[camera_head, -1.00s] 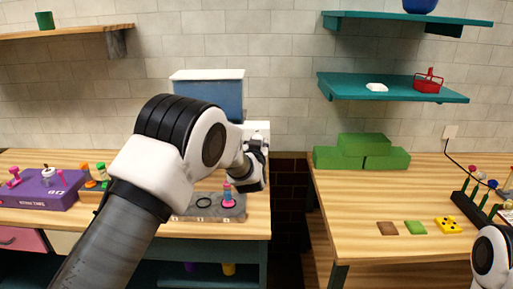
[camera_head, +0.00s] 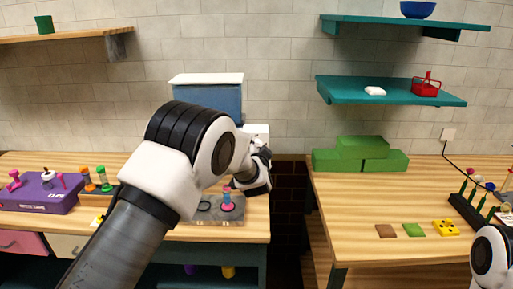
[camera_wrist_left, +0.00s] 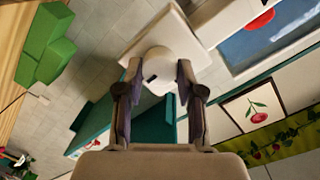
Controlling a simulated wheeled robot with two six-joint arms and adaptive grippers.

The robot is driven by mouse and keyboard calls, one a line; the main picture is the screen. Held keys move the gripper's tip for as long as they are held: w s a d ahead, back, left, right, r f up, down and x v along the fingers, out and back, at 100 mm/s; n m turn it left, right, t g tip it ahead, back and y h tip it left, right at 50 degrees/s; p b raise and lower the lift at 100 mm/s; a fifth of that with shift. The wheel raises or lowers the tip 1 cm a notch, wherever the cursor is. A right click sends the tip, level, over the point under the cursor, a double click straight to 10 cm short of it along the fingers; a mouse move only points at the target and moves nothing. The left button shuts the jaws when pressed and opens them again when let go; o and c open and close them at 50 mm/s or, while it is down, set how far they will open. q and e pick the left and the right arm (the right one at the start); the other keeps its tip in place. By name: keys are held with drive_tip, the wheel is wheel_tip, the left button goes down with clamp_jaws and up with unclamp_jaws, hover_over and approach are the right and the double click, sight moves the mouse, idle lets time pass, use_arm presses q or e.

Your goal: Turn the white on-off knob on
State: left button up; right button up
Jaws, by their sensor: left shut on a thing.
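The white round knob (camera_wrist_left: 160,66) sits on a white plate (camera_wrist_left: 190,35) in the left wrist view, with a small dark mark on its near side. My left gripper (camera_wrist_left: 158,70) has one finger on each side of the knob and is shut on it. In the head view the same gripper (camera_head: 262,168) is beside the white box (camera_head: 257,130), at the right end of the left bench; my wrist hides the knob there. Only a white part of my right arm shows at the lower right, and its gripper is out of view.
A blue bin with a white lid (camera_head: 207,96) stands behind my left arm. A grey board (camera_head: 215,209) with a pink-and-blue peg is below the gripper. A gap separates the benches. Green blocks (camera_head: 360,154) stand on the right bench.

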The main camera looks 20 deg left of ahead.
idle(0.4)
use_arm(q)
drive_tip(key=o, duration=1.1)
drive_tip(key=shift+o, duration=0.2)
drive_tip(key=v, duration=0.7)
drive_tip(key=shift+s, duration=0.25)
drive_tip(key=shift+d, duration=0.1)
